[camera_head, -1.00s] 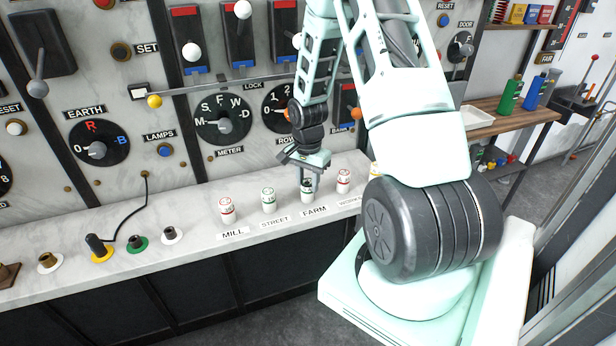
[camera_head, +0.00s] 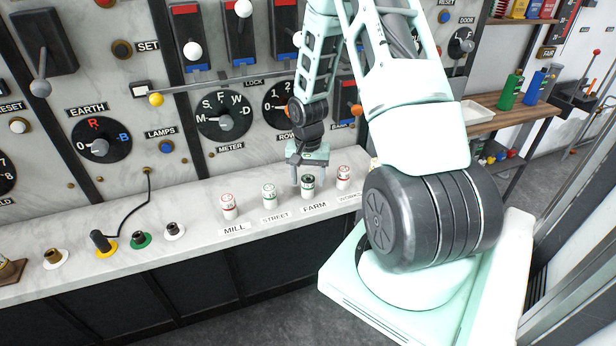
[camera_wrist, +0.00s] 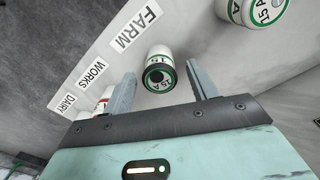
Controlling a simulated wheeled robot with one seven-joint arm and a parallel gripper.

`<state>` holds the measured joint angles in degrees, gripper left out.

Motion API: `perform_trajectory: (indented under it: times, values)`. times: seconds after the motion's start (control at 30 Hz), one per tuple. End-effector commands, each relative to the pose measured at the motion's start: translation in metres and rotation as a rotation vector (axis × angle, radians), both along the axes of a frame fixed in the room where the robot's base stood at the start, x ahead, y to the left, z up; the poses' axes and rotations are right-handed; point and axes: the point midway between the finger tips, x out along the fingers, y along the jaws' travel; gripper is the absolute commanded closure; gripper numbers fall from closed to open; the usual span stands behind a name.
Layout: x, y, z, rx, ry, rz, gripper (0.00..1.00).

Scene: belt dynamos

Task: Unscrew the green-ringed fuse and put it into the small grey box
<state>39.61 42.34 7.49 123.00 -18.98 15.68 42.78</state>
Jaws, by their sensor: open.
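The fuse behind the FARM label (camera_head: 307,188) is a white upright cylinder with a green ring and a dark end. It also shows in the wrist view (camera_wrist: 159,68), marked 15 A. Another fuse with green markings stands at STREET (camera_head: 269,197); a green-ringed fuse shows at the wrist view's upper right (camera_wrist: 262,12). My gripper (camera_head: 307,181) is open over the FARM fuse, one finger towards each side of it. In the wrist view the fuse appears between and ahead of the fingertips (camera_wrist: 160,84); I see no grip on it. I cannot make out a small grey box.
Red-marked fuses stand at MILL (camera_head: 228,206) and WORKS (camera_head: 343,177), the latter close on the right. The marble ledge (camera_head: 200,232) carries coloured sockets and a cable plug (camera_head: 101,241) at left. A panel with dials and levers rises behind. A pale tray (camera_head: 478,113) lies on the wooden shelf.

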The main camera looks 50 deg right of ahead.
Motion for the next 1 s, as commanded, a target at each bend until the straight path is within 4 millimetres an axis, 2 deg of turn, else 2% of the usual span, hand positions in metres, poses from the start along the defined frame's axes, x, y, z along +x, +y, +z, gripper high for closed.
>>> perform_trajectory:
  times: [0.17, 0.4, 0.6, 1.0]
  values:
    - [0.0, -0.001, 0.01, -0.002, -0.001, -0.001, 0.42]
    - [0.0, -0.001, 0.046, -0.003, -0.003, -0.001, 0.42]
    - [0.0, 0.0, 0.069, -0.001, -0.002, 0.0, 0.42]
    - [0.0, 0.0, 0.075, 0.0, 0.0, 0.0, 0.42]
